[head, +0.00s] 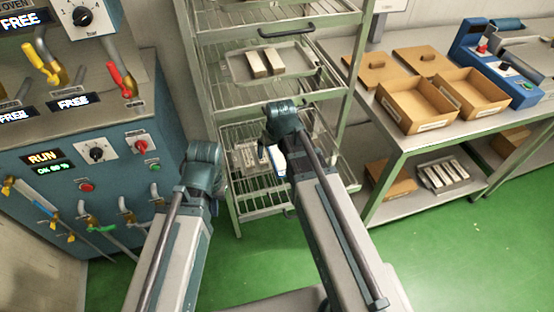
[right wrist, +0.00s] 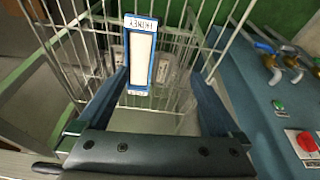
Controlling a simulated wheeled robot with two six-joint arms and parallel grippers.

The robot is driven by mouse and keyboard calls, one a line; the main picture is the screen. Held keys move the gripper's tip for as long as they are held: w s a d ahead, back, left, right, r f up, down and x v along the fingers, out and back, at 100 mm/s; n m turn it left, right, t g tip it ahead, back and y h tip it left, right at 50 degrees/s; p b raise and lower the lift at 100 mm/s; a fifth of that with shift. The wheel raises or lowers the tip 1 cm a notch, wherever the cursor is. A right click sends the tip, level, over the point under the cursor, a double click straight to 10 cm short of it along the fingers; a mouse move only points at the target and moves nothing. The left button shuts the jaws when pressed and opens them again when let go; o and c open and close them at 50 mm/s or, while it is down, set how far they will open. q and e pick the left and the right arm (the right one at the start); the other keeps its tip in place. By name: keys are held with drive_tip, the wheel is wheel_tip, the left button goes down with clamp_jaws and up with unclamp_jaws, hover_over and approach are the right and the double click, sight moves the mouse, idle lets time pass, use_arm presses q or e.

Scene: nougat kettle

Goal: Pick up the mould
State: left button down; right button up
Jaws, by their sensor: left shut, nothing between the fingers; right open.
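A narrow blue-rimmed mould with a white inside and a white label at one end (right wrist: 142,60) is on a lower wire shelf. In the head view the mould (head: 278,162) shows partly, beside my right wrist, which hides some of it. My right gripper (right wrist: 158,78) is open, its two dark fingers spread on either side of the mould's near part, with gaps at both sides. In the head view my right gripper (head: 270,140) is inside the rack. My left gripper (head: 205,175) is shut and empty, left of the rack, its fingers mostly hidden.
The wire rack (head: 235,200) has posts and shelves close around my right arm. A tray (head: 238,65) with two pale bars sits on a higher shelf. The blue control panel (head: 70,190) stands at left. A bench (head: 375,85) holds cardboard boxes at right. The green floor is clear.

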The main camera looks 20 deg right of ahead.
drive_tip(key=w+d+t, duration=0.1)
drive_tip(key=w+d, duration=0.3)
drive_tip(key=b, duration=0.8)
hover_over(278, 155)
drive_tip(key=s, duration=0.1)
drive_tip(key=shift+m, duration=0.4)
drive_tip(key=f, duration=0.8)
drive_tip(key=shift+d, duration=0.3)
drive_tip(key=b+x, duration=0.5)
drive_tip(key=shift+s+a+f, duration=0.15)
drive_tip(key=shift+s+a, duration=0.05)
drive_tip(key=shift+s, duration=0.15)
drive_tip(key=shift+f+b, duration=0.3)
drive_tip(key=shift+b, duration=0.1)
clamp_jaws()
